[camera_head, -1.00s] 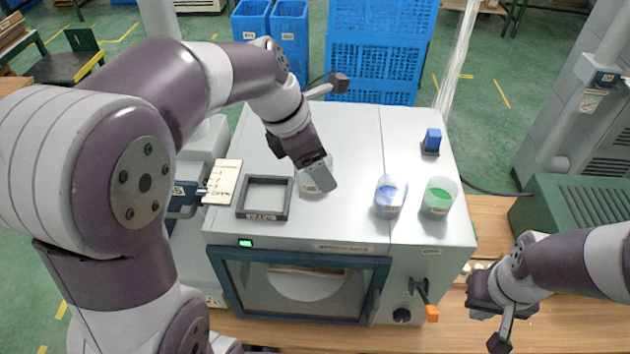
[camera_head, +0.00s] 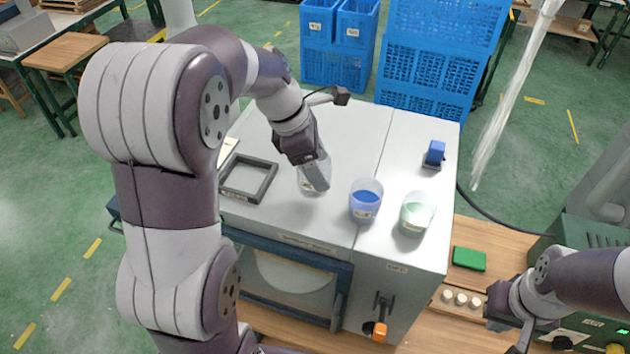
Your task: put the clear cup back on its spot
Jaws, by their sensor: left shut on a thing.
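The clear cup (camera_head: 312,181) is at the top of the white machine (camera_head: 345,135), between the dark square frame and the cup of blue liquid. My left gripper (camera_head: 317,174) reaches down from above and is shut on the clear cup, partly hiding it. I cannot tell whether the cup's base touches the top. My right gripper (camera_head: 508,318) is at the lower right, apart from the machine; its fingers are too unclear to tell open from shut. The cup's spot cannot be made out.
A dark square frame (camera_head: 235,191) lies left of the clear cup. A blue-liquid cup (camera_head: 364,207) and a pale green cup (camera_head: 414,221) stand to its right. A blue stamp-like block (camera_head: 434,154) stands at the back right. A green pad (camera_head: 468,259) lies on the wooden table.

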